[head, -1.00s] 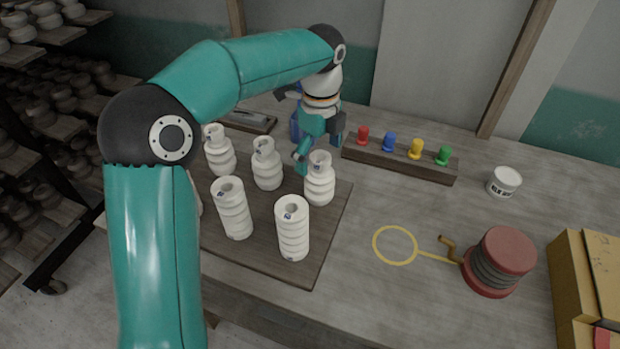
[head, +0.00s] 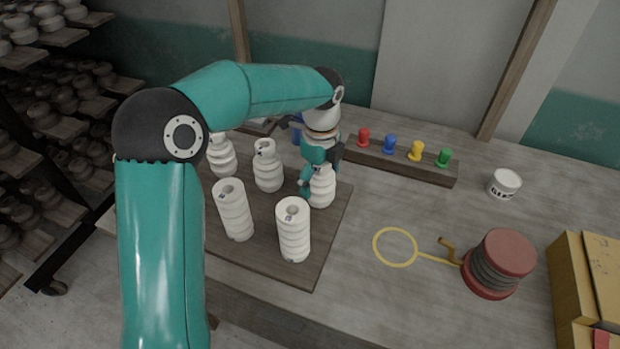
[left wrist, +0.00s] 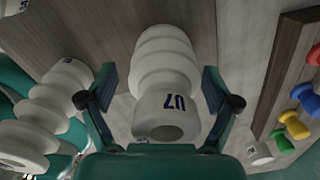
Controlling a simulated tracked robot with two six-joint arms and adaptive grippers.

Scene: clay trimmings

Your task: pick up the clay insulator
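Several white ribbed clay insulators stand upright on a dark board (head: 270,262). One insulator (head: 322,188) at the board's right side stands under my left gripper (head: 320,178), its top partly hidden by the gripper. In the left wrist view this insulator (left wrist: 165,75), with a blue mark near its holed top, stands between the two teal fingers of the left gripper (left wrist: 160,97). The fingers are open, with a gap on each side. Other insulators stand at front right (head: 293,230), front left (head: 234,210), middle (head: 267,165) and back left (head: 221,155). My right gripper is not in view.
A wooden rack (head: 400,165) with red, blue, yellow and green pegs stands behind and right. A white jar (head: 504,183), a yellow ring (head: 395,262), a red-ended spool (head: 497,262) and a yellow box (head: 585,290) are on the right. Another insulator (left wrist: 62,95) stands left in the wrist view.

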